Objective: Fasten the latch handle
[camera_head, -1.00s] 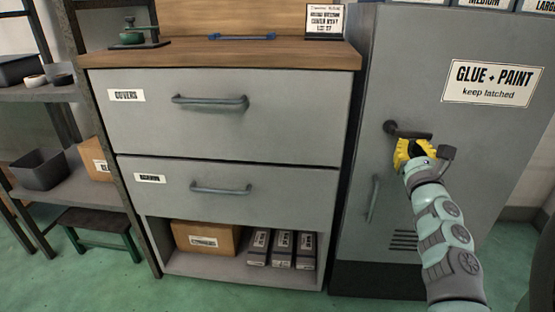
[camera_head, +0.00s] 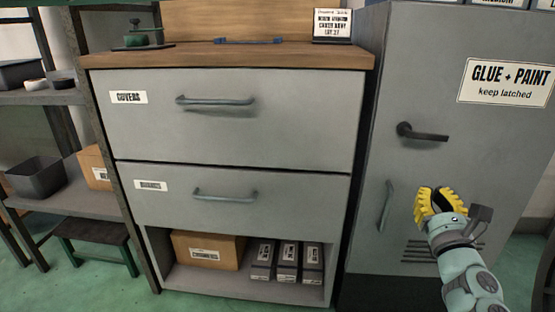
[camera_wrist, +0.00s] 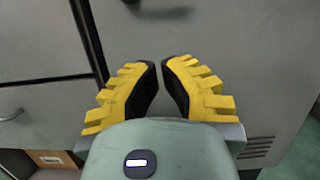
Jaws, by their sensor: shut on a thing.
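The dark latch handle (camera_head: 422,133) is on the grey cabinet door (camera_head: 450,60), below its "GLUE + PAINT, keep latched" sign. Its lever points right, tilted slightly down in the head view. My gripper (camera_head: 433,190) is in front of the door, below the handle and apart from it. In the wrist view my gripper (camera_wrist: 161,62) has its yellow fingers a little apart. Bare door shows between them, and I see nothing held. The handle also shows at the top of the wrist view (camera_wrist: 160,12). The door looks closed.
A vertical pull handle (camera_head: 386,206) is on the door, left of my gripper. Vent slots (camera_head: 440,250) are low on the door. A drawer unit (camera_head: 230,130) with two closed drawers stands to the left. Shelves (camera_head: 75,200) stand at the far left.

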